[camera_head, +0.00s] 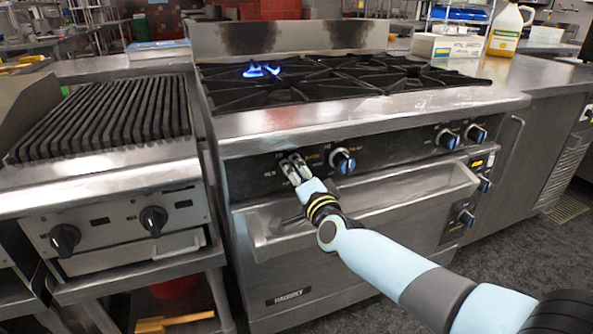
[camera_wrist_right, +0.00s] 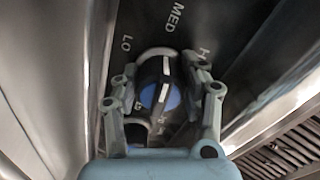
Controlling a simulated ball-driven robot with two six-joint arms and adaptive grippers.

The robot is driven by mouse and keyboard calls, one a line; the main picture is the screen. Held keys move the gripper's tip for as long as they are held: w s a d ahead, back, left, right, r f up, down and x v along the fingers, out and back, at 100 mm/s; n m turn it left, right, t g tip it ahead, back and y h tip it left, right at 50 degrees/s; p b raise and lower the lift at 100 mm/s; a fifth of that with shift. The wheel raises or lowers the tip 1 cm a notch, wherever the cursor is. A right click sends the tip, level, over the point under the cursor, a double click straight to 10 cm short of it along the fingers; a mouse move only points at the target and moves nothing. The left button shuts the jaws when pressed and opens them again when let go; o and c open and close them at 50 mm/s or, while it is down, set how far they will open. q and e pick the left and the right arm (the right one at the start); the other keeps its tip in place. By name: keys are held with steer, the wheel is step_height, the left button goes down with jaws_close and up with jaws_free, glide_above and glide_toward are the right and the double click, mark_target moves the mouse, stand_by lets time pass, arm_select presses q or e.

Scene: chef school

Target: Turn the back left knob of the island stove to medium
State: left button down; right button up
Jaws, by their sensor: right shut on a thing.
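The island stove (camera_head: 360,115) stands in the middle of the head view, with a blue flame (camera_head: 262,70) at its back left burner. My right gripper (camera_head: 296,168) is at the leftmost knob place on the front panel and mostly hides that knob there. In the right wrist view the black and blue knob (camera_wrist_right: 161,94) lies between the fingers of my right gripper (camera_wrist_right: 162,92), which is shut on it. Its white stripe points up, roughly toward the MED lettering, with LO to the left and the H of another label to the right. My left gripper is not in view.
Another stove knob (camera_head: 342,160) sits close to the right of my gripper. Two more knobs (camera_head: 447,138) are farther right. A grill (camera_head: 105,120) stands to the left.

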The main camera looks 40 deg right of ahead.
steer(key=shift+f+n, duration=0.15)
steer(key=shift+n, duration=0.15)
steer(key=o, duration=1.2)
steer(key=shift+s, duration=0.1)
steer(key=v, duration=1.2)
